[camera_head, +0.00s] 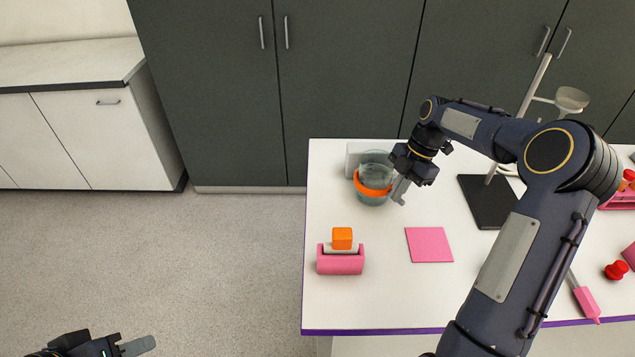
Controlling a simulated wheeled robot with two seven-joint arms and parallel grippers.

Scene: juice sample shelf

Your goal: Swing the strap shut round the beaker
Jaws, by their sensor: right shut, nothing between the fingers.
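A clear, teal-tinted glass beaker (372,170) stands upright at the far left of the white table. An orange strap (371,191) shows as a curved band across the beaker's near side. I cannot tell whether its end is fastened. My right gripper (399,196) is just right of the beaker, close to the strap's right end, shut and empty. I cannot tell whether it touches the strap or the glass. My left gripper (139,346) is low at the left over the floor, far from the table. Its jaw opening cannot be made out.
A pale block (354,156) stands behind the beaker. A pink holder (340,263) with an orange block (342,238) and a flat pink square (429,245) lie nearer. A stand's black base (485,203) is right of my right gripper. Red items (616,270) are at far right.

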